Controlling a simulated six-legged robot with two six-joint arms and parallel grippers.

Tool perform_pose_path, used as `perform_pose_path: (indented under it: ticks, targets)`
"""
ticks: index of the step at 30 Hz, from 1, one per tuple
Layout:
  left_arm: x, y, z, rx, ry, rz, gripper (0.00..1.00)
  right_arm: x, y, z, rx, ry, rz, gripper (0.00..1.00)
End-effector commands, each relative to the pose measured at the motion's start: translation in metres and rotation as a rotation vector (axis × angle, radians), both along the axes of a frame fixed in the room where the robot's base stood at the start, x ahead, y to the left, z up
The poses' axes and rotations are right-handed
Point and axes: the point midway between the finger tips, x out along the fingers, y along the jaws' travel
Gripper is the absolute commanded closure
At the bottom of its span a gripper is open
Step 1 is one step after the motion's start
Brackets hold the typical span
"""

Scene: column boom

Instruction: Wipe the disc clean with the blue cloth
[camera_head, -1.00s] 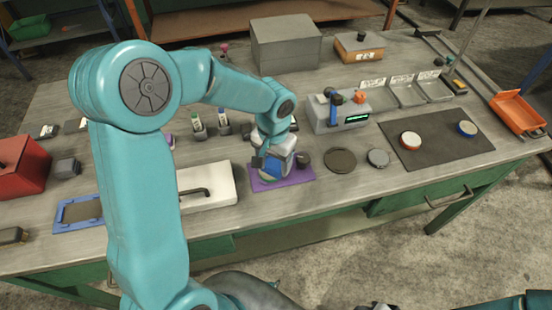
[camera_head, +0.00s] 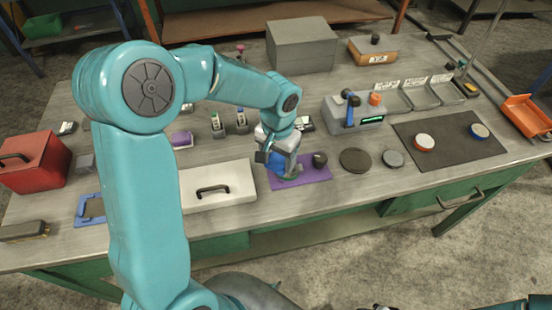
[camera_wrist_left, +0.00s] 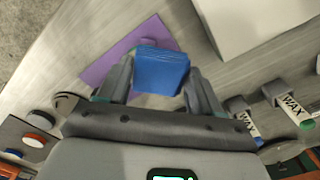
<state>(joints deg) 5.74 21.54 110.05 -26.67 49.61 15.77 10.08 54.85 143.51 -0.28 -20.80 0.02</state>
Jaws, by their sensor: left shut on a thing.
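My left gripper (camera_head: 280,162) is shut on the blue cloth (camera_head: 275,159), a folded block, over the left part of the purple mat (camera_head: 315,173). In the left wrist view the cloth (camera_wrist_left: 160,70) sits between the two fingers, with the mat (camera_wrist_left: 103,67) beyond. A grey, round-looking surface (camera_head: 291,173), perhaps the disc, shows partly beneath the gripper on the mat. The gripper hides much of it, and I cannot tell whether the cloth touches it or whether it is clean.
A dark knob (camera_head: 319,159) stands on the mat's right part. A white case (camera_head: 235,182) lies close on the left. A dark round pad (camera_head: 355,160) and a grey round piece (camera_head: 393,158) lie to the right. A device with a green display (camera_head: 352,113) stands behind.

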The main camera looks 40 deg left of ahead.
Motion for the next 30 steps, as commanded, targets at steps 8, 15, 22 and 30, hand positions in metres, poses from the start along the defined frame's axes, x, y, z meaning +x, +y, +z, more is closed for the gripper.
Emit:
perform_pose_path:
  ticks: [8,15,22,30]
  targets:
    - [0.002,-0.001,0.024,-0.001,-0.002,0.0,0.59,0.0,0.0,0.019,0.0,0.0,0.0,0.57]
    - [0.002,0.0,0.046,-0.001,-0.002,0.0,0.59,0.0,0.0,0.035,0.0,0.0,0.0,0.57]
    - [0.002,0.001,0.059,-0.001,-0.002,-0.001,0.59,0.0,0.0,0.044,0.0,0.0,0.0,0.57]
    - [0.002,0.001,0.059,-0.001,-0.001,-0.001,0.59,0.0,0.0,0.043,0.0,0.0,0.0,0.57]
